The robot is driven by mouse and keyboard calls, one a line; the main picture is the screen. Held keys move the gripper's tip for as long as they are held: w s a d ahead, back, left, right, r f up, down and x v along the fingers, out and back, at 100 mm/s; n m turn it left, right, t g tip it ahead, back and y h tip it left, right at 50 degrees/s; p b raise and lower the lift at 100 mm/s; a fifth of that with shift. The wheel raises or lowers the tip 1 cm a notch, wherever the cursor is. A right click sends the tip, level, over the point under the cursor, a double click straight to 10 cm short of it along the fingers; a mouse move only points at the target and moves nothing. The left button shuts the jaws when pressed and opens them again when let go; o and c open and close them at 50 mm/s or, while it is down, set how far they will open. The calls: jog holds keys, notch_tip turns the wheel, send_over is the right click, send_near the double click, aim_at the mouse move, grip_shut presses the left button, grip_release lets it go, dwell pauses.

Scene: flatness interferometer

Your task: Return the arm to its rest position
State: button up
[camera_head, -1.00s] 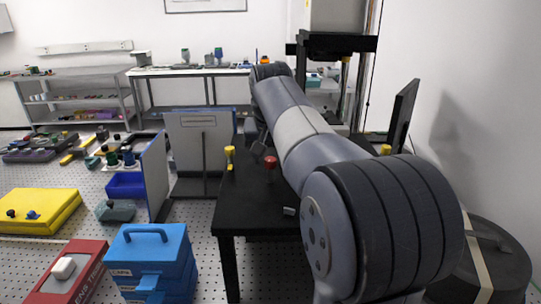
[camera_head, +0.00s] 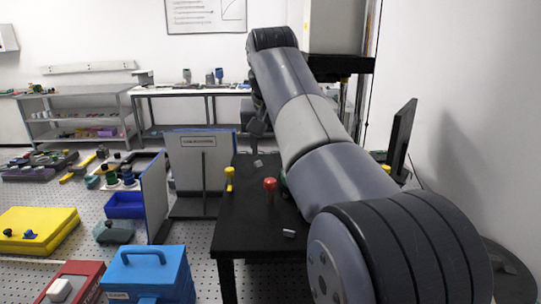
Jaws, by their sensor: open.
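My arm reaches from the lower right up and away over the black table (camera_head: 250,225), then bends down at its far elbow. My gripper (camera_head: 257,128) is small and dark beneath that elbow, above the far left part of the table. It hangs partly behind my own arm, so its fingers are hard to make out. It is open, and I see nothing held in it.
A yellow-topped piece (camera_head: 229,179) and a red-knobbed piece (camera_head: 269,185) stand on the table, with small grey blocks nearby. A dark monitor (camera_head: 402,137) stands right of my arm. A labelled panel (camera_head: 200,165) and blue toolbox (camera_head: 148,272) are left.

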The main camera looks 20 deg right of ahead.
aim_at(270, 180)
dwell(0.3)
jog(key=x, duration=1)
jog(key=shift+f, duration=0.3)
jog(key=shift+w+d+f+b, duration=0.1)
jog(key=shift+w+f+b, duration=0.1)
jog(key=shift+b, duration=0.1)
jog(key=shift+s+r+n+y+b, duration=0.1)
jog(key=shift+n+y+b, duration=0.25)
jog(key=shift+n, duration=0.55)
jog(key=shift+r+p, duration=0.15)
jog(key=shift+p, duration=0.15)
